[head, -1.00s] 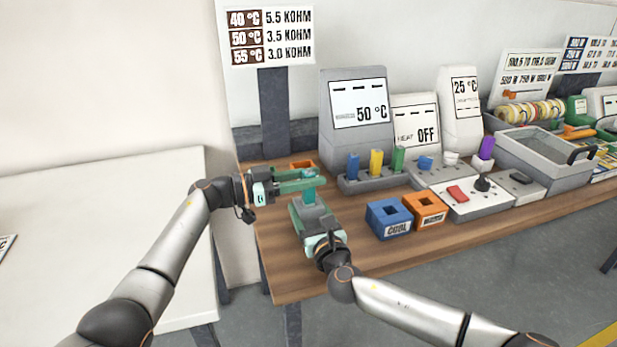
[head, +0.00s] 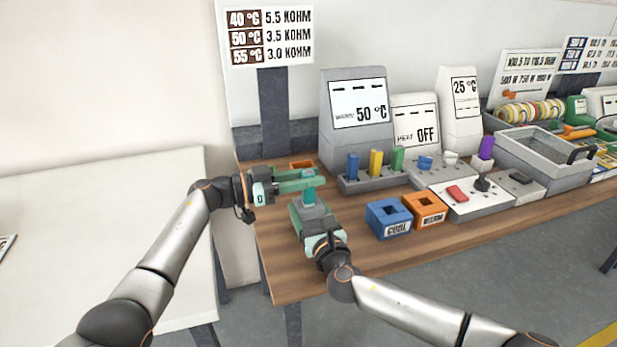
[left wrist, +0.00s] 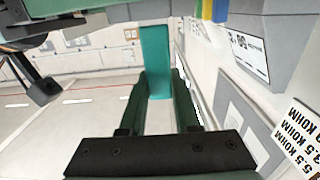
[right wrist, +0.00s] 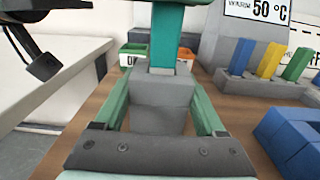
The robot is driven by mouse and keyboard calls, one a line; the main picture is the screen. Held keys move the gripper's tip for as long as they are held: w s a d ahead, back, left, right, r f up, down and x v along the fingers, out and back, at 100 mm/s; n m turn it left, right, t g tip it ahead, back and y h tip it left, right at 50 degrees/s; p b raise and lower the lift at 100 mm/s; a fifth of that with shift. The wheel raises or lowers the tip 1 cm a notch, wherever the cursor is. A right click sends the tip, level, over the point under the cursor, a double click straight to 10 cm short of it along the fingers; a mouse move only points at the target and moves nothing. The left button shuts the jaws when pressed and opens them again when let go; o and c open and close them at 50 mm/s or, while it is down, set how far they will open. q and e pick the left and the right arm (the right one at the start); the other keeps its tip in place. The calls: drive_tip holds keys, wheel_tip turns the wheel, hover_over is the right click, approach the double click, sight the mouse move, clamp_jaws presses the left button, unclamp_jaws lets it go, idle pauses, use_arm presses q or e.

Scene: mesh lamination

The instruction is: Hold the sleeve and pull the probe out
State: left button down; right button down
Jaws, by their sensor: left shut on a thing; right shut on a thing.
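The probe (head: 309,195) is a teal upright bar. My left gripper (head: 306,180) is shut on its upper part, and the probe also shows between its fingers in the left wrist view (left wrist: 155,62). The sleeve (right wrist: 159,104) is a grey block below the probe. My right gripper (right wrist: 160,118) is shut on it, low over the table. In the right wrist view the probe (right wrist: 166,40) rises upright from the sleeve's top; I cannot tell how much of it is inside.
The wooden table (head: 350,255) is clear in front. Blue (head: 388,218) and orange (head: 426,209) open blocks stand to the right. A rack (head: 375,182) of coloured bars stands before the 50 °C display (head: 357,110).

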use_arm(q)
drive_tip(key=shift+r, duration=0.2)
idle(0.4)
drive_tip(key=shift+r, duration=3.6)
use_arm(e)
unclamp_jaws()
drive_tip(key=shift+s, duration=0.1)
